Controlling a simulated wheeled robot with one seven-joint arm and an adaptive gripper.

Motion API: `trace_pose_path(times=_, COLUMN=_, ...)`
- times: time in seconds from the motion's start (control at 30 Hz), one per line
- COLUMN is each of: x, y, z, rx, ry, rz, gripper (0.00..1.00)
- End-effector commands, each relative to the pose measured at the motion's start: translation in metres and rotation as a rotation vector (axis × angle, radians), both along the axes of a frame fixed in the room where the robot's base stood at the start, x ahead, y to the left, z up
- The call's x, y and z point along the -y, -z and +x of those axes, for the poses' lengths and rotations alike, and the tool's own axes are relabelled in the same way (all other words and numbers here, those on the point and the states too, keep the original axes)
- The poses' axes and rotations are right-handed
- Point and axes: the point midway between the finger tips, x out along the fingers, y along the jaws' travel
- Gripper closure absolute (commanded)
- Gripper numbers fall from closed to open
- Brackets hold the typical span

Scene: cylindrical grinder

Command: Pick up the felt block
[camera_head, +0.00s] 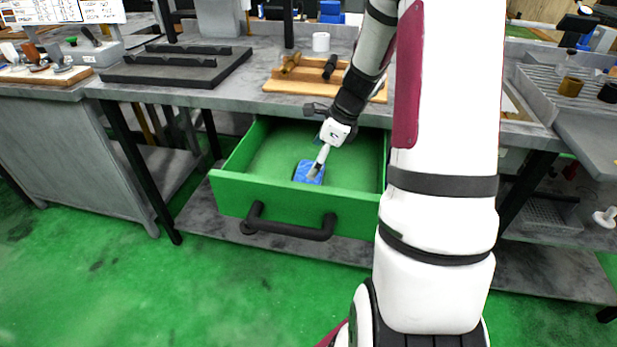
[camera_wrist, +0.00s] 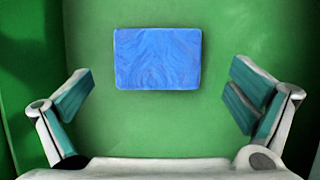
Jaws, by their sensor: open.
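A blue rectangular block (camera_wrist: 157,58), which I take as the felt block, lies flat on the floor of an open green drawer (camera_head: 237,191). The block also shows in the head view (camera_head: 300,170), partly hidden behind my gripper. My gripper (camera_head: 314,173) reaches down into the drawer over the block. In the wrist view my gripper (camera_wrist: 160,101) is open, with one finger on each side and nothing between them. The block sits ahead of the fingers, centred between them and apart from both.
The drawer's front wall with a black handle (camera_head: 290,230) faces me. Above it, the grey workbench (camera_head: 230,95) carries a wooden board (camera_head: 283,85) with small parts and a dark grey fixture (camera_head: 178,66). The drawer floor around the block is clear.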

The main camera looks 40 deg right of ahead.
Motion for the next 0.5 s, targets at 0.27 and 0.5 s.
trace_pose_path(times=0.27, x=-0.010, y=0.037, z=0.008, rx=-0.002, ry=0.000, rz=0.002, gripper=0.00)
trace_pose_path(times=0.5, x=-0.011, y=0.039, z=0.010, rx=-0.001, ry=0.000, rz=0.001, gripper=0.00)
